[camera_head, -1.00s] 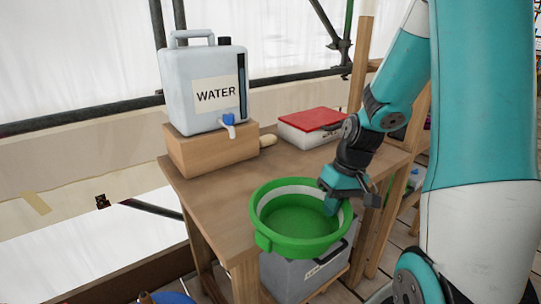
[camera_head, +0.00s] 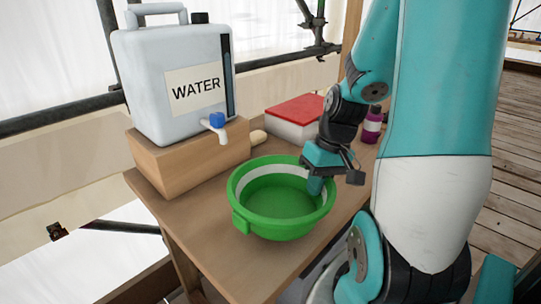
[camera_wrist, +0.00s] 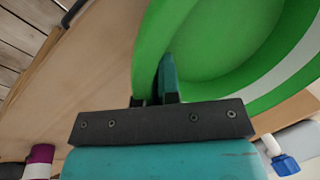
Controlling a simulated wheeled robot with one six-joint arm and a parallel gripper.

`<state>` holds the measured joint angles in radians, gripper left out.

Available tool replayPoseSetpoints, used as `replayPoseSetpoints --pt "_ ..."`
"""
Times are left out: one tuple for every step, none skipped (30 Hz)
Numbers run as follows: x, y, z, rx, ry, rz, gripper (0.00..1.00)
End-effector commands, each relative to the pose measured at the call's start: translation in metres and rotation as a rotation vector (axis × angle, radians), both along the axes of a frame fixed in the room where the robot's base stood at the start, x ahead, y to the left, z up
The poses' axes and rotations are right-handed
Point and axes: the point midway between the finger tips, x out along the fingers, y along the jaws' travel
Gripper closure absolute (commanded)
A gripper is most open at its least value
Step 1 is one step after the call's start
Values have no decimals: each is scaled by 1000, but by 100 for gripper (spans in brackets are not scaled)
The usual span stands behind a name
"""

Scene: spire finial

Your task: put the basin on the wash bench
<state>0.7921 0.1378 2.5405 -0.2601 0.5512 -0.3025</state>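The green basin (camera_head: 282,203) with a pale inner band is upright over the wooden wash bench (camera_head: 200,225), on the open part in front of the water container. I cannot tell whether its base touches the top. My gripper (camera_head: 317,180) is at the basin's right rim, one finger inside the wall. In the wrist view the fingers (camera_wrist: 160,82) close on the rim of the basin (camera_wrist: 215,45); the bench top (camera_wrist: 85,75) shows below it.
A water container (camera_head: 175,75) with a blue tap (camera_head: 216,121) stands on a wooden block (camera_head: 190,160) behind the basin. A red-lidded white box (camera_head: 296,115) and a purple bottle (camera_head: 372,124) are at the back right. Bare bench lies left of the basin.

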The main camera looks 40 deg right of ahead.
Motion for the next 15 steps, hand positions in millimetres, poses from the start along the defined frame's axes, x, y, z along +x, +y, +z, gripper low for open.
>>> replayPoseSetpoints --pt "5 2 10 6 6 6 100" --pt "9 3 9 5 6 7 100" --pt "25 2 1 0 -1 11 100" --pt "34 3 0 -1 -1 10 100" --pt "42 3 0 -1 -1 10 100" --pt "54 3 0 -1 -1 10 100" --pt "62 4 0 -2 -1 11 100" --pt "71 4 0 -1 -1 9 100" --pt "82 5 0 -1 0 9 100" --pt "89 5 0 -1 0 9 100" --pt "96 6 0 -1 0 9 100" --pt "105 6 0 -2 -2 9 100" --pt "110 6 0 -1 -1 8 100" --pt "115 7 0 -1 -1 8 100" --pt "120 6 0 -2 -1 7 100"
